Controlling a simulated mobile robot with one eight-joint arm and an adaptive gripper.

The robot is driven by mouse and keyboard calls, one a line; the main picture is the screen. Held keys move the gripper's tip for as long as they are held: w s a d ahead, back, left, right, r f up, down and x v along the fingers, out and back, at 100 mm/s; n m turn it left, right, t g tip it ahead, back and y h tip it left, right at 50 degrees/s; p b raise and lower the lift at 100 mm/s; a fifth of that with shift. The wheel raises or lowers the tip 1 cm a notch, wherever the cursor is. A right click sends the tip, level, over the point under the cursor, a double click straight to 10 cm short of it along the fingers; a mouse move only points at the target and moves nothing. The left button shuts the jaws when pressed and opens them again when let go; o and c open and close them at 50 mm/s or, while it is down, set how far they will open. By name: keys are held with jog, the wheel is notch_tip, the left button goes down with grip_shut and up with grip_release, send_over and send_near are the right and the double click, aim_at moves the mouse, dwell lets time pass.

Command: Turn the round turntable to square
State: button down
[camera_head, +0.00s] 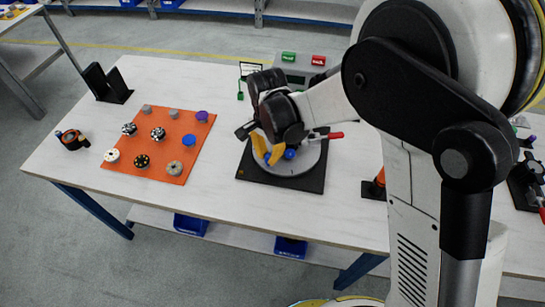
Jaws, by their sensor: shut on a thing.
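The round turntable (306,159) is a light grey disc on a black square base (256,173), right of the middle of the white table. My gripper (268,155) reaches down over the left part of the disc. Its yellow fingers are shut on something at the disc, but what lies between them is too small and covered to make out. A blue knob (290,154) shows on the disc just right of the fingers. My arm hides the disc's far side.
An orange mat (147,172) with several small round pieces lies to the left. A black stand (106,84) and a dark round item (71,140) stand further left. A grey box with green and red buttons (299,67) stands behind. Bare tabletop lies between mat and base.

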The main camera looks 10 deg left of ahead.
jog(key=shift+w+a+m, duration=0.45)
jog(key=shift+a+m, duration=0.2)
jog(key=shift+m, duration=0.25)
jog(key=shift+w+a+m, duration=0.4)
jog(key=shift+a+m, duration=0.2)
jog(key=shift+m, duration=0.3)
jog(key=c, duration=1.3)
grip_release()
jog(key=shift+a, duration=0.1)
notch_tip(320, 180, up, 12)
